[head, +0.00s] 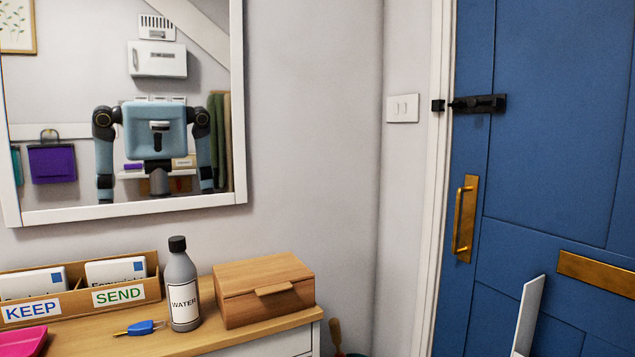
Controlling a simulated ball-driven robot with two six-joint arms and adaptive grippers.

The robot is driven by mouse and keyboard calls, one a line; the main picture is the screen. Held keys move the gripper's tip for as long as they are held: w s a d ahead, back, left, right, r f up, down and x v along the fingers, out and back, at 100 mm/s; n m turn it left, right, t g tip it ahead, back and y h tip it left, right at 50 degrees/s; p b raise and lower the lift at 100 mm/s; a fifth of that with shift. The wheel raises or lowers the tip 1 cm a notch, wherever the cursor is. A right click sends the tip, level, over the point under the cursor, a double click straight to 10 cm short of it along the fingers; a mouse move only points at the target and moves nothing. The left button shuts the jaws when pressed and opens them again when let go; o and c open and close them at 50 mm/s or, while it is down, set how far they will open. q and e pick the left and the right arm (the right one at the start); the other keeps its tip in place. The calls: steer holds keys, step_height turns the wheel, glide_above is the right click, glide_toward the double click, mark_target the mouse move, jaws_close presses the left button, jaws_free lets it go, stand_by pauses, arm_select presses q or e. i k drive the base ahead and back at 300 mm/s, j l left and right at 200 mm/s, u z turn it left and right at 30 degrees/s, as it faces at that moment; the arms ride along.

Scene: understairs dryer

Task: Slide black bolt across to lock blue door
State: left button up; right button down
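The black bolt (480,103) is mounted level on the blue door (545,150), near the door's left edge and high in the head view. A small black keeper (438,105) sits on the white door frame (440,180) to its left. The bolt's tip points toward the keeper. I cannot tell from here whether it enters it. Neither gripper is directly in view. The mirror shows my arms hanging down at my sides, with no gripper clearly visible.
A brass pull handle (465,218) and brass plate (598,274) are on the door. A white flat strip (528,316) stands before it. A cabinet top (210,335) at lower left holds a water bottle (182,285), wooden box (263,290) and letter rack (75,311).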

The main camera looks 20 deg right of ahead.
mark_target(472, 102)
steer(key=z, duration=1.4)
